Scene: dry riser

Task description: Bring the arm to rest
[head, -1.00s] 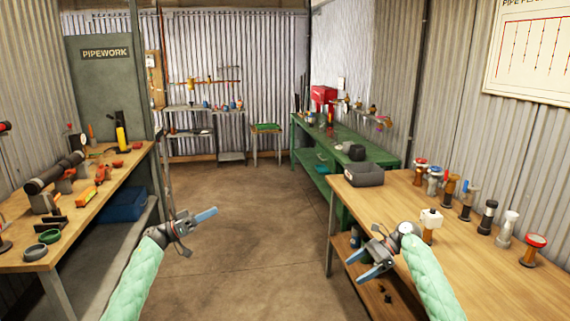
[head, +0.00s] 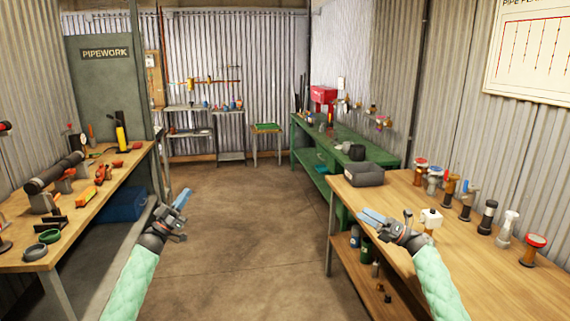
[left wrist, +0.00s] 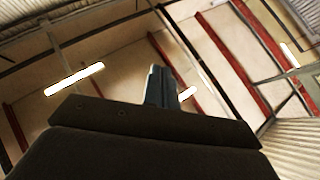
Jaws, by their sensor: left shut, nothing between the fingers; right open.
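My left gripper (head: 182,199) is over the open floor between the two benches, to the right of the left bench. Its blue fingers are together, empty, and point up and away. The left wrist view shows the same closed fingers (left wrist: 161,86) against the roof beams and ceiling lights. My right gripper (head: 372,218) is at the left edge of the right bench, with its blue fingers pointing left and slightly up. It is open and holds nothing visible. A white block-like fitting (head: 431,218) stands on the bench just beyond it, partly hidden.
The left wooden bench (head: 20,262) carries pipes and tools. The right wooden bench (head: 480,263) holds a grey bin (head: 364,178) and a row of valves and fittings. A green bench (head: 372,155) stands behind. The concrete floor (head: 245,215) between is clear.

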